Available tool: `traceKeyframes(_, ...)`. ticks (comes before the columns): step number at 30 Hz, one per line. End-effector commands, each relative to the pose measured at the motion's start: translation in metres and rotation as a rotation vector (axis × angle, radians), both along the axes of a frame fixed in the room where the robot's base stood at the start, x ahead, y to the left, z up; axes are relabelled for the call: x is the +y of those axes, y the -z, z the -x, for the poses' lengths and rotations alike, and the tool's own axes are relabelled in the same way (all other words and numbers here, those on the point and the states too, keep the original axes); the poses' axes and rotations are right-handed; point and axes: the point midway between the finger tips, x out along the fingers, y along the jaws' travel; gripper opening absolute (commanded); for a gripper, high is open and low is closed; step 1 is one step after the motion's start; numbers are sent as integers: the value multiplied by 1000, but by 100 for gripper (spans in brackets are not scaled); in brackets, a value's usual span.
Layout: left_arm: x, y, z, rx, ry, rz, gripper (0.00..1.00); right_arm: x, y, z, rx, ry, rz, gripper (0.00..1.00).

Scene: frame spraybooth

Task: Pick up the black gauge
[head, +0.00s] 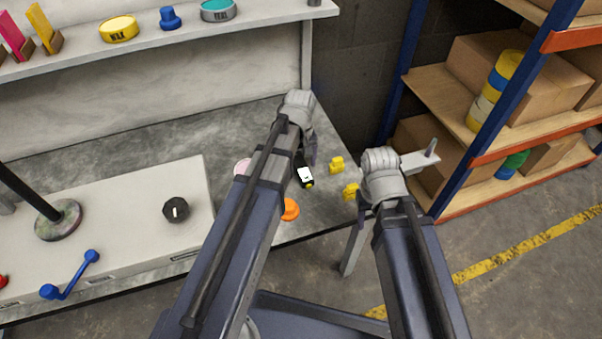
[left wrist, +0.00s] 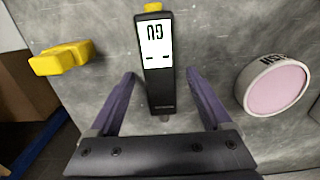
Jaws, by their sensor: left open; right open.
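The black gauge (head: 306,182) lies on the grey bench top, partly hidden by my left arm in the head view. In the left wrist view the gauge (left wrist: 158,88) shows a white display with black digits and a yellow end at the far side. My left gripper (left wrist: 160,74) is open, with one purple finger on each side of the gauge's lower part and a gap on both sides. In the head view my left gripper (head: 311,152) is mostly hidden by its own wrist. My right gripper (head: 384,170) is right of the bench, its fingers hardly visible.
Yellow pieces (head: 337,164) lie right of the gauge. A pink-topped can (left wrist: 276,86) stands on its other side. An orange disc (head: 290,209) lies near the bench's front edge. A white box-like unit (head: 120,200) with a black knob stands left. Shelving (head: 440,95) stands right.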

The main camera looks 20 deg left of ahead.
Motion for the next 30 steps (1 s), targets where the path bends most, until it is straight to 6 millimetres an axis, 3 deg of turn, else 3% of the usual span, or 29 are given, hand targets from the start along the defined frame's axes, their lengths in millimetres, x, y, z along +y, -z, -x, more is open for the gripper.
traceKeyframes(6,0,0,0,0,0,0,82,0,0,0,0,0,0,50)
traceKeyframes(27,0,0,0,0,0,0,4,0,0,0,0,0,0,50)
traceKeyframes(30,0,0,0,0,0,0,0,0,0,0,0,0,0,50)
